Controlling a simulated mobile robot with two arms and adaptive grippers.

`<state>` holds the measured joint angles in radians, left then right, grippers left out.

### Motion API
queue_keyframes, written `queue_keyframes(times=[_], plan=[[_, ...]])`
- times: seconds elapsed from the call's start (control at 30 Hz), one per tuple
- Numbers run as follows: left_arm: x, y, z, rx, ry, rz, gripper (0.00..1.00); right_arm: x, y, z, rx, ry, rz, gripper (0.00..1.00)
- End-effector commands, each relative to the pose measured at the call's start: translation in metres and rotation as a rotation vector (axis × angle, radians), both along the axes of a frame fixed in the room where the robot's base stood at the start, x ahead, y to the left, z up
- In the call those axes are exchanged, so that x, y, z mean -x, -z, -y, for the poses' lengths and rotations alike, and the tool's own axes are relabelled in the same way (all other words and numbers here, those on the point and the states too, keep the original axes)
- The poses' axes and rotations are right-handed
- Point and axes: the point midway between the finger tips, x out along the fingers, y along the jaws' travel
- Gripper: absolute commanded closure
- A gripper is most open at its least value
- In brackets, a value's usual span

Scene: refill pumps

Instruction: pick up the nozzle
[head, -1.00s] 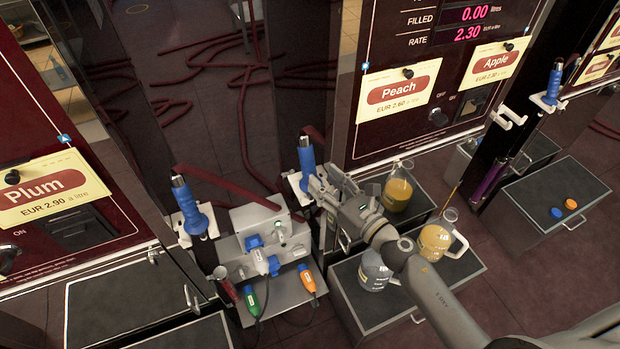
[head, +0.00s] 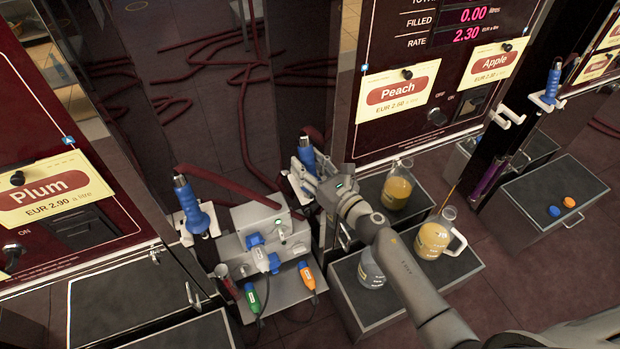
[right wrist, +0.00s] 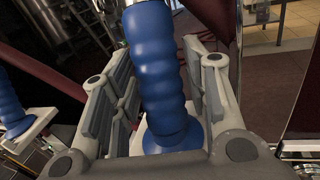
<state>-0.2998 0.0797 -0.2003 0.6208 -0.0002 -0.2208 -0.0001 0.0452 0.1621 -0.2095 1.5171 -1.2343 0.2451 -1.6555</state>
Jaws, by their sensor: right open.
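The nozzle in front of my right gripper has a blue ribbed grip (head: 306,156) and hangs in a white holder left of the Peach panel. In the right wrist view the blue grip (right wrist: 158,70) stands nearly upright between the two grey fingers of my right gripper (right wrist: 160,105). The fingers are open, one on each side of the grip, with a gap showing at the left. In the head view my right gripper (head: 308,178) is partly hidden by its own wrist. My left gripper is not in view.
Another blue nozzle (head: 189,206) hangs at the left, and one (head: 552,82) at the far right. A grey stand (head: 262,245) with several plugs is below left. Juice jugs (head: 397,187) (head: 433,238) stand on dark boxes at the right.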

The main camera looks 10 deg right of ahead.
Motion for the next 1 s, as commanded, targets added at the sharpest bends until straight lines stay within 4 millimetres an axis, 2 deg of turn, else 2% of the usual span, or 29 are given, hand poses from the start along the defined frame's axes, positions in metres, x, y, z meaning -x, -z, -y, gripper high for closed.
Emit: queue_keyframes(times=[0.07,0.33,0.67,0.83,0.97,1.0], plan=[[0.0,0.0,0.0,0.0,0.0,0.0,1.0,0.0,0.0,0.0,0.0,0.0,0.0,0.63],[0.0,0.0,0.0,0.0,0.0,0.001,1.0,0.0,0.0,0.0,0.0,0.0,0.0,0.98],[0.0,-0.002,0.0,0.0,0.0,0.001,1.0,0.0,-0.005,0.0,0.001,-0.001,0.003,0.98],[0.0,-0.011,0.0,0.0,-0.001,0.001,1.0,0.0,-0.019,0.001,0.004,-0.001,0.004,0.98],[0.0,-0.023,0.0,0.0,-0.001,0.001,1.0,0.0,-0.04,0.0,0.004,-0.003,0.005,0.98],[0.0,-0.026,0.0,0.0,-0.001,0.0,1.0,0.007,-0.044,0.002,0.005,-0.001,0.004,0.98]])
